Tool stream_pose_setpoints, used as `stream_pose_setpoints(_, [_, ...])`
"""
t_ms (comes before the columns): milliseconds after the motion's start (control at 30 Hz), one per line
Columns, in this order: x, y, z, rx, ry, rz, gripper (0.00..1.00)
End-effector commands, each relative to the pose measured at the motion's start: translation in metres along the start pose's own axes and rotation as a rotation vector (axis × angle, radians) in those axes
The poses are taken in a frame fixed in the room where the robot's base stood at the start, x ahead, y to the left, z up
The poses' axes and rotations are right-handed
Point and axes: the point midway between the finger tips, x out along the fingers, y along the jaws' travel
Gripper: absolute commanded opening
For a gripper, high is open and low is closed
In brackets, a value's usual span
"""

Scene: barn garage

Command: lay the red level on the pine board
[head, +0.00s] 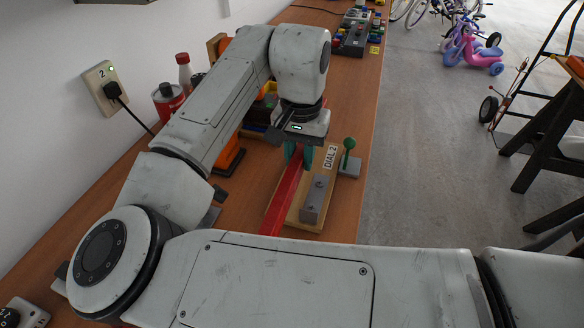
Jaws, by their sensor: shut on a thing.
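The red level (284,200) is a long narrow red bar above the workbench, its near end hidden behind my own arm. My gripper (299,154) has its teal fingertips shut on the level's far part. The pine board (304,218) is a pale plank on the bench, just right of the level; it carries a grey metal block (317,199) and a label reading DIAL 2 (331,157). The level runs along the board's left side. I cannot tell whether it touches the board or hangs above it.
A green-knobbed lever on a grey base (349,166) stands right of the board. A red can (168,100), a red bottle (184,72) and orange-black items are left, partly behind my arm. A grey control box (352,35) is far back. The bench's right edge (367,150) drops to open floor.

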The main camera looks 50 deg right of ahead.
Motion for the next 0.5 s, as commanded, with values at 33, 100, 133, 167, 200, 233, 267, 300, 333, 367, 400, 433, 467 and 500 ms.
stream_pose_setpoints(33, [0.005, -0.005, -0.001, -0.002, -0.002, -0.001, 0.00])
stream_pose_setpoints(100, [0.010, -0.009, -0.003, -0.002, 0.000, 0.000, 0.00])
stream_pose_setpoints(133, [0.011, -0.010, -0.004, -0.002, 0.000, 0.000, 0.00])
stream_pose_setpoints(167, [0.013, -0.011, -0.004, -0.001, 0.000, 0.000, 0.00])
stream_pose_setpoints(200, [0.015, -0.012, -0.005, 0.000, 0.000, 0.000, 0.00])
stream_pose_setpoints(233, [0.016, -0.013, -0.005, 0.000, 0.000, 0.000, 0.00])
stream_pose_setpoints(267, [0.019, -0.015, -0.006, 0.000, 0.000, 0.001, 0.00])
stream_pose_setpoints(300, [0.023, -0.018, -0.007, -0.002, -0.002, 0.000, 0.00])
stream_pose_setpoints(333, [0.026, -0.020, -0.008, -0.002, -0.001, 0.000, 0.00])
stream_pose_setpoints(367, [0.031, -0.019, -0.007, -0.001, -0.002, 0.000, 0.00])
stream_pose_setpoints(400, [0.037, -0.019, -0.007, -0.001, -0.002, 0.000, 0.00])
stream_pose_setpoints(433, [0.041, -0.019, -0.007, 0.000, -0.001, 0.000, 0.00])
stream_pose_setpoints(467, [0.044, -0.019, -0.007, 0.000, -0.002, 0.000, 0.00])
stream_pose_setpoints(500, [0.048, -0.019, -0.007, 0.000, 0.000, 0.000, 0.00])
